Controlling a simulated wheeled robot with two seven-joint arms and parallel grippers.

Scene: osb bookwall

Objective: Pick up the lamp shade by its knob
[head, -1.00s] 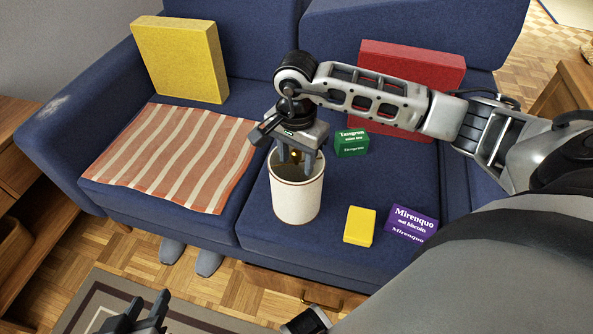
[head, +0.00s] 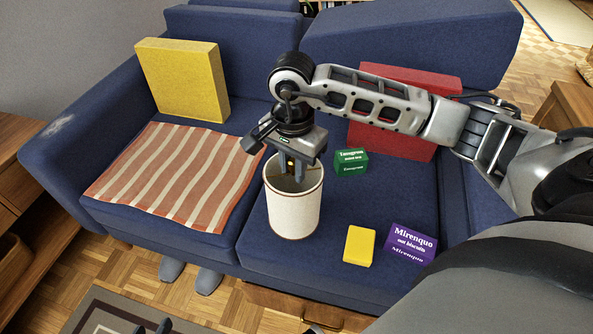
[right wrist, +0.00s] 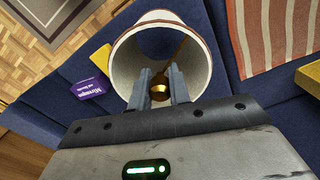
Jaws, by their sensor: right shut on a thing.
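The lamp shade (head: 293,212) is a cream cylinder with a thin brown rim, open at the top, upright at the front of the sofa's right seat. My right gripper (head: 298,172) reaches down into its top opening. In the right wrist view, the fingers (right wrist: 160,82) are shut on the brass knob (right wrist: 159,94) inside the shade (right wrist: 205,70). I cannot clearly tell whether the shade's bottom touches the seat. Only the dark tips of my left gripper (head: 152,328) show at the bottom edge.
A green box (head: 351,162), a yellow box (head: 359,245) and a purple biscuit box (head: 410,243) lie right of the shade. A striped cloth (head: 172,180) covers the left seat. Yellow (head: 184,80) and red (head: 390,140) cushions lean on the backrest.

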